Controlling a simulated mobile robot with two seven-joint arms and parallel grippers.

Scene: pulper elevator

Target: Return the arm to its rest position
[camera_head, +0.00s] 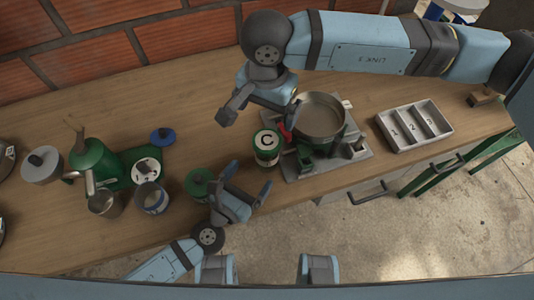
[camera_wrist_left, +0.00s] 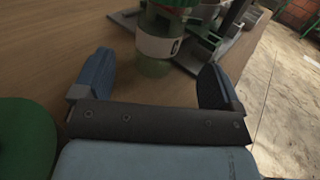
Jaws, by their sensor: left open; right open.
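My left gripper (camera_head: 247,202) is the lower one in the head view, open and empty above the front of the wooden counter. In the left wrist view its two fingers (camera_wrist_left: 155,75) stand wide apart, with bare counter between them. A green-and-white can marked C (camera_head: 265,147) stands just beyond it; the can also shows past the fingers in the left wrist view (camera_wrist_left: 163,40). My right gripper (camera_head: 258,110) is open at the left of a round metal pan (camera_head: 319,118). Nothing shows between its fingers.
The pan sits on a grey stand (camera_head: 305,168). A numbered three-compartment tray (camera_head: 415,125) is at right. A green machine (camera_head: 97,158), a metal cup (camera_head: 105,204), a white-and-blue container (camera_head: 151,198) and a green knobbed lid (camera_head: 197,182) are at left. A brick wall (camera_head: 90,55) borders the counter.

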